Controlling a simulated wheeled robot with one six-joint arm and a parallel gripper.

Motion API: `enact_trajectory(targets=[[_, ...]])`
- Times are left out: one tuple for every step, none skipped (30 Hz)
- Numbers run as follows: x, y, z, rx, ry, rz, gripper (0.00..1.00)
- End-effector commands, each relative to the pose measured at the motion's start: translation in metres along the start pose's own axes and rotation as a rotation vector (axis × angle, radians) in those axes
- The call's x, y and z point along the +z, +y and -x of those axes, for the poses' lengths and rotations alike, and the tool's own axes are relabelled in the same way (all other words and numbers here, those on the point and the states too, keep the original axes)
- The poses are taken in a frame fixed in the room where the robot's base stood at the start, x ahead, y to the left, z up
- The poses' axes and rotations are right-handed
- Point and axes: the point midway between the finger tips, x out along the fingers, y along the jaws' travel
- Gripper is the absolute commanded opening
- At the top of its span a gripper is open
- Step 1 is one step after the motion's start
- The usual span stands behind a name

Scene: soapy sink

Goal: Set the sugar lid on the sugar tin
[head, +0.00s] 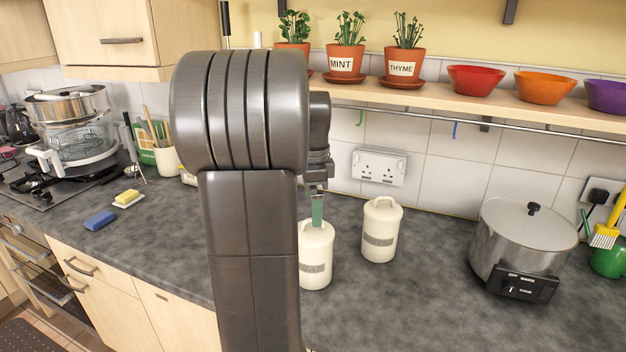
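Two cream tins with grey labels stand on the dark worktop in the head view. The labels are too small to read, so I cannot tell which is the sugar tin. The left tin (315,268) is partly hidden by my arm, and a cream lid (315,231) shows at its top.
A metal slow cooker (523,245) stands to the right. A wooden shelf (440,95) with pots and bowls runs above the tins. A blue sponge (99,220) and a yellow sponge (127,197) lie left.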

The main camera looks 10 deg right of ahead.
Motion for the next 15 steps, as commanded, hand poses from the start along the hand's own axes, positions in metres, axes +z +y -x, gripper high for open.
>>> enact_trajectory(targets=[[0.000, -0.001, 0.013, -0.005, 0.001, 0.000, 1.00], [0.000, -0.001, 0.019, -0.005, 0.001, 0.000, 1.00], [0.000, -0.001, 0.028, -0.005, 0.000, 0.000, 1.00], [0.000, -0.001, 0.033, -0.004, 0.000, 0.000, 1.00], [0.000, -0.001, 0.038, -0.004, 0.000, 0.000, 1.00], [0.000, 0.000, 0.044, -0.002, 0.000, 0.000, 1.00], [0.000, -0.001, 0.049, -0.003, 0.000, 0.000, 1.00], [0.000, -0.001, 0.052, -0.002, 0.000, 0.000, 1.00], [0.000, 0.000, 0.057, -0.001, 0.000, 0.000, 1.00], [0.000, 0.000, 0.059, -0.002, 0.000, 0.000, 1.00], [0.000, 0.000, 0.061, -0.001, 0.000, 0.000, 1.00], [0.000, 0.000, 0.064, 0.000, 0.000, 0.000, 1.00], [0.000, 0.000, 0.065, 0.001, 0.000, 0.000, 1.00], [0.000, 0.000, 0.065, 0.001, 0.000, 0.000, 1.00], [0.000, 0.000, 0.066, 0.001, 0.000, 0.000, 1.00]])
